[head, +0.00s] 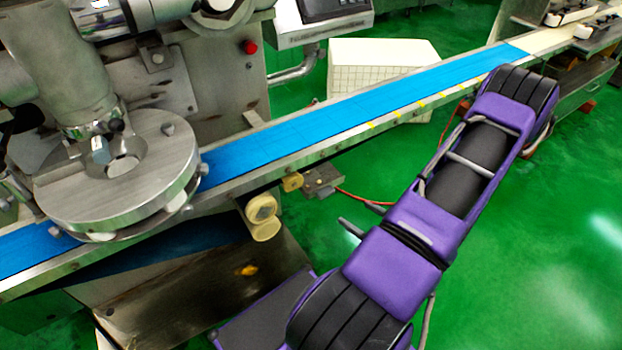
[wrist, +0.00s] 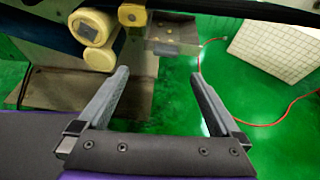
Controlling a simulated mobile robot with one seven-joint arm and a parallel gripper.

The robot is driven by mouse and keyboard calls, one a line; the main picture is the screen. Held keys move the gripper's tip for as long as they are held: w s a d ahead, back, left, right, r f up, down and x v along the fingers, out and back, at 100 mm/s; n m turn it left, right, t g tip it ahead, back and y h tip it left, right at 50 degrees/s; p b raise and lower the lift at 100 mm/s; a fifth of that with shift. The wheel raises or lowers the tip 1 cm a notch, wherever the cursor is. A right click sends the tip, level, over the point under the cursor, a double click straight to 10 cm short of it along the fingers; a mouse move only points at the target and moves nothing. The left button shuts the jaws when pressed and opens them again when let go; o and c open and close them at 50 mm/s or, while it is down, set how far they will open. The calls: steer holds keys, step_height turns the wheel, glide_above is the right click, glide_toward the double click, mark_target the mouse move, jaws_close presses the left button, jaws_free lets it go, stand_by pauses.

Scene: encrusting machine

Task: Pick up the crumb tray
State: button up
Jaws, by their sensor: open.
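My gripper (wrist: 160,75) is open, with its two dark fingers spread and nothing between them. In the head view one finger shows near the middle, below the belt; the rest of the gripper is mostly hidden by my purple arm. A small, flat metal piece like a shallow tray (head: 322,181) sits just under the conveyor's near edge. I cannot tell for sure that it is the crumb tray. It also shows in the wrist view (wrist: 172,47), ahead of and above the gap between the fingertips, apart from them.
The blue conveyor belt (head: 370,98) runs above that piece. Cream rollers (head: 262,216) hang beside it to the left, over the machine's metal base (head: 200,280). A red cable (head: 362,198) trails right. A white grid-patterned box (head: 372,62) stands behind the belt. Green floor lies open at right.

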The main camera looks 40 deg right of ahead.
mark_target(327, 192)
steer(key=shift+m, duration=0.3)
steer(key=x, duration=0.5)
steer(key=d+b+x, duration=0.1)
steer(key=x, duration=0.5)
steer(key=f+x, duration=0.1)
steer(key=x, duration=0.5)
steer(key=shift+s+d+b, duration=0.15)
steer(key=shift+s+b, duration=0.15)
steer(key=shift+b, duration=0.1)
steer(key=shift+c, duration=0.2)
steer(key=c, duration=1.4)
steer(key=shift+c, duration=0.4)
steer(key=shift+d+r, duration=0.1)
steer(key=shift+r, duration=0.1)
